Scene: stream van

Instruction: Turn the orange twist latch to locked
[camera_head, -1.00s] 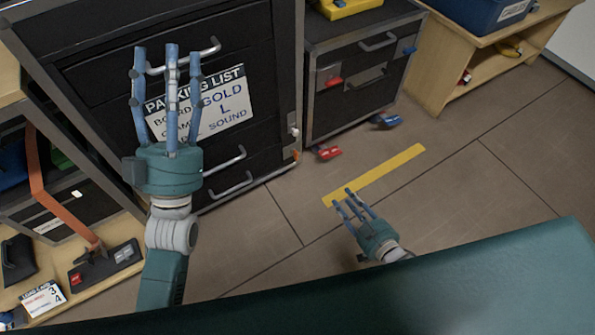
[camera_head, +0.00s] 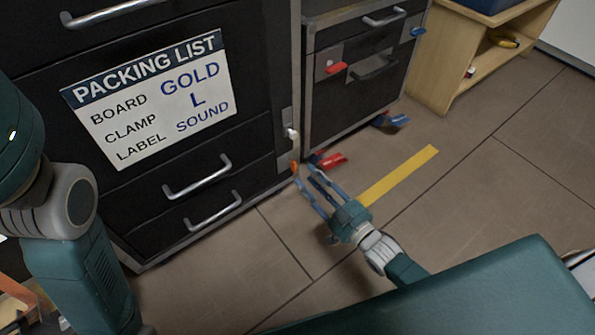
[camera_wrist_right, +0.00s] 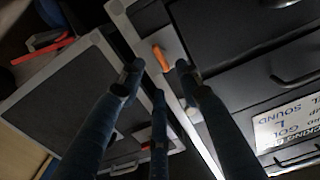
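The orange twist latch (camera_head: 294,167) is a small tab low on the right edge strip of the black drawer cabinet. In the right wrist view the latch (camera_wrist_right: 161,58) shows between my spread fingertips, apart from them as far as I can tell. My right gripper (camera_head: 308,170) is open beside the latch, fingers pointing at the cabinet; its three fingers also show in the wrist view (camera_wrist_right: 157,75).
The black drawer cabinet (camera_head: 150,205) has bar handles and a packing list sign (camera_head: 155,100). A white knob (camera_head: 291,133) sits above the latch. A second cabinet (camera_head: 330,110) has red and blue latches. Yellow tape (camera_head: 400,175) marks the open floor.

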